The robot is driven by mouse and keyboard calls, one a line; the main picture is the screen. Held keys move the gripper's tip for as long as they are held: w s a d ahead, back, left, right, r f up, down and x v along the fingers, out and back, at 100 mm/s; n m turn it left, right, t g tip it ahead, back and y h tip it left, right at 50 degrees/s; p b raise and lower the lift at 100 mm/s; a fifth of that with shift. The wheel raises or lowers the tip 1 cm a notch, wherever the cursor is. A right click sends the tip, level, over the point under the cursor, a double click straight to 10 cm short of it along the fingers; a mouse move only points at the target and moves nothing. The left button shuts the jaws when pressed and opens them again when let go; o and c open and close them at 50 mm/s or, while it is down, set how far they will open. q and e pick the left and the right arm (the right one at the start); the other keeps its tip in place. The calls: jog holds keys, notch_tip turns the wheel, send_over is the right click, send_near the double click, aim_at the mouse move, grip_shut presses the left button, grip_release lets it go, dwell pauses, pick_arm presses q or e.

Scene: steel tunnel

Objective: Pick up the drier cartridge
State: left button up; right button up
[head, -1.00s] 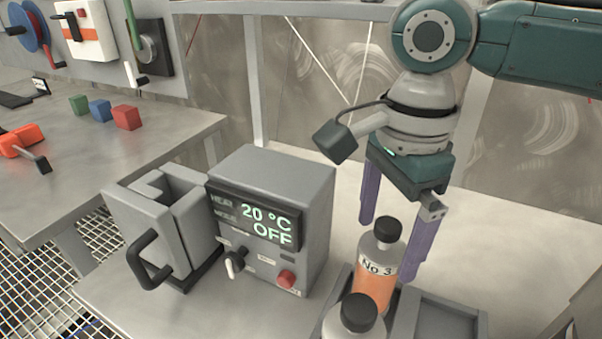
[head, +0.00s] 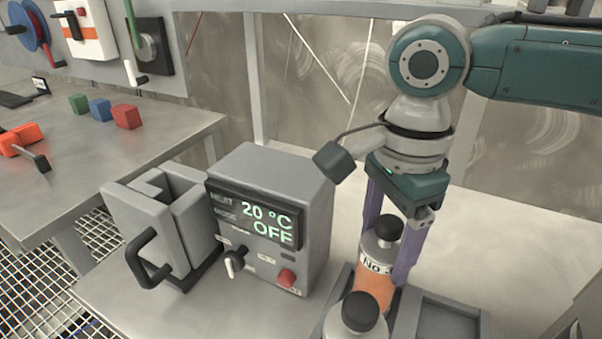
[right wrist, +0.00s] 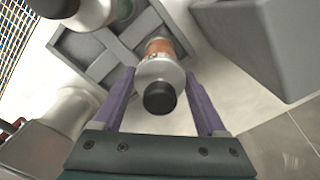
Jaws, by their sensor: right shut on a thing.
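The drier cartridge, taken to be the grey bottle with an orange band, black cap and "No 3" label (head: 375,288), stands upright at the tray in the head view. It also shows in the right wrist view (right wrist: 160,70), cap toward the camera. My right gripper (head: 385,255) comes from above with its purple fingers on either side of the bottle, shut on it. The fingers also show in the right wrist view (right wrist: 160,90). The right finger covers part of the label. The bottle's base is hidden in the head view. My left gripper is not in view.
A second black-capped bottle (head: 352,322) stands close in front. The grey divided tray (head: 455,312) has an empty compartment at right. A grey heater box (head: 275,185) reading "20 °C OFF" and an open grey holder with a black handle (head: 190,215) stand left.

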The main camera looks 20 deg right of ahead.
grip_shut()
jog(key=shift+r, duration=0.15)
